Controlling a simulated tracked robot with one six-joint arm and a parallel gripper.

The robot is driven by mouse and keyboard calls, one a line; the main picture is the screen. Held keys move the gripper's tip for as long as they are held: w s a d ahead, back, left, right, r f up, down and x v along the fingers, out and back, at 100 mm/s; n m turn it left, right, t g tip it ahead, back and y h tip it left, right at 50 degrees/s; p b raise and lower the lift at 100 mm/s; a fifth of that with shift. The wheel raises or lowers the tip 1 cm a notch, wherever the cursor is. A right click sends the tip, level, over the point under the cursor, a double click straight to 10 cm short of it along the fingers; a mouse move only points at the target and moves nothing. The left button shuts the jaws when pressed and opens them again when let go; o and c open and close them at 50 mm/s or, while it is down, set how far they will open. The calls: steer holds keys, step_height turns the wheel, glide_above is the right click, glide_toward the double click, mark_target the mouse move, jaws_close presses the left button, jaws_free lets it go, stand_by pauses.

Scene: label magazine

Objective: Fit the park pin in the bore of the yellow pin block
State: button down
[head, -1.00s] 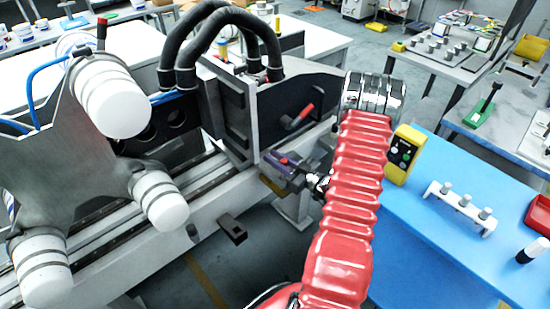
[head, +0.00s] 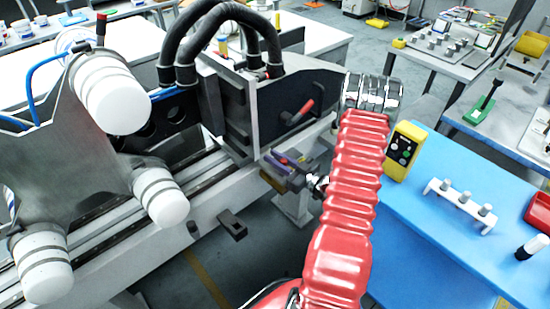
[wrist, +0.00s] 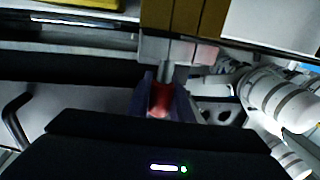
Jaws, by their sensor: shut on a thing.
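My gripper (wrist: 162,88) is shut on the park pin (wrist: 162,98), seen in the wrist view as a red grip with a grey shaft between dark purple fingers. The shaft points at a pale block just beyond the fingertips. Brownish-yellow faces, seemingly the yellow pin block (wrist: 187,18), stand above it at the top of the view. I cannot tell whether the pin's tip is in a bore. In the head view my gripper (head: 288,166) is small beside the grey machine, and the pin and bore cannot be made out.
The grey machine (head: 262,90) with a red-tipped handle stands just behind my gripper. Large white rollers (head: 106,95) are at the left. A blue table (head: 440,240) on the right bears a yellow button box (head: 404,152) and a white rack (head: 460,203). Bare floor shows below.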

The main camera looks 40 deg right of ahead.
steer(key=shift+f, duration=0.4)
steer(key=c, duration=1.5)
jaws_free()
steer(key=shift+s, duration=0.15)
steer(key=s, duration=0.4)
steer(key=s+d, duration=0.1)
steer(key=s, duration=0.4)
steer(key=s+d, duration=0.1)
steer(key=s, duration=0.3)
steer(key=shift+s+d, duration=0.15)
steer(key=shift+d, duration=0.05)
